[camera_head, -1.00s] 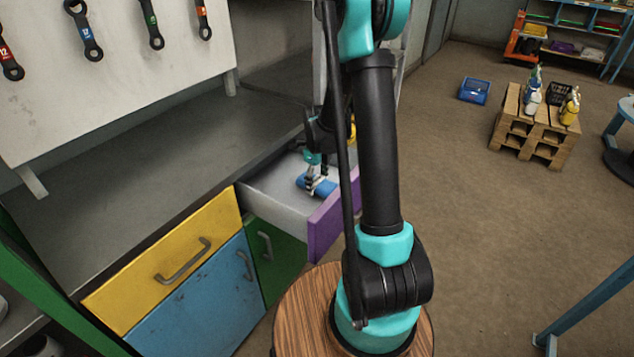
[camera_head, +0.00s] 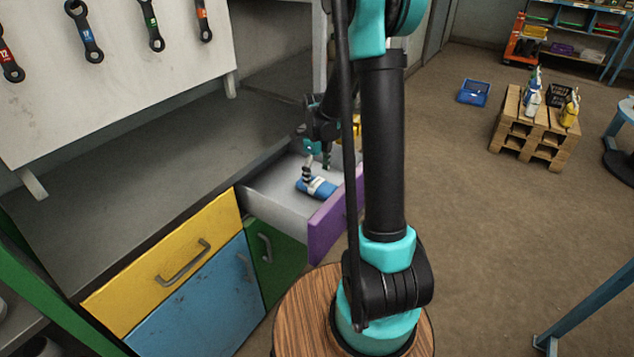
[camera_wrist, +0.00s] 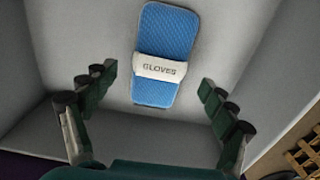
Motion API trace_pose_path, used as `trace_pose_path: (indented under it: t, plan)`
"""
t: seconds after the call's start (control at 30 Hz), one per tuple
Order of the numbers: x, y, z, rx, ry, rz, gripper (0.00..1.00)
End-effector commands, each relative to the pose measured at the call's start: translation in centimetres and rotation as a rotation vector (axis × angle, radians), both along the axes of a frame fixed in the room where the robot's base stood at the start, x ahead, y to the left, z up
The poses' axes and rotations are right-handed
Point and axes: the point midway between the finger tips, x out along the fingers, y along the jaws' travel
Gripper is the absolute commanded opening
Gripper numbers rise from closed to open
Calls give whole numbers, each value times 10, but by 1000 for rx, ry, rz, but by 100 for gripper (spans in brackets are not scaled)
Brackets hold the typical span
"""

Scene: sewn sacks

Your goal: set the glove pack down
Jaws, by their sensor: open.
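The glove pack (camera_head: 322,189) is a blue textured bundle with a white band. It lies flat on the bottom of the open drawer with the purple front (camera_head: 332,222). In the wrist view the pack (camera_wrist: 163,93) shows its band reading "GLOVES", and the pale drawer floor (camera_wrist: 230,45) is around it. My gripper (camera_head: 317,172) is open and empty above the pack. In the wrist view its two fingers (camera_wrist: 158,90) stand apart to the left and right of the pack, touching neither side.
A yellow object (camera_head: 351,133) shows behind my arm near the drawer's far end. The yellow drawer (camera_head: 165,260) beside it is closed. The grey worktop (camera_head: 130,170) is clear. A pallet stack (camera_head: 535,130) with bottles stands on the floor at the right.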

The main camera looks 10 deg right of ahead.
Motion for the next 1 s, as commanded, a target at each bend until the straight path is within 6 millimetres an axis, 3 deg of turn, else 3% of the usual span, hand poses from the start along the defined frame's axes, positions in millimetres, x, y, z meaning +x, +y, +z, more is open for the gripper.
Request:
trace_pose_path:
  t: [0.2, 0.4, 1.0]
  plan:
    - [-1, 0, 42, 0, 0, 0, 85]
    - [0, 0, 67, 0, 0, 0, 85]
    - [0, 0, 76, 0, 0, 0, 85]
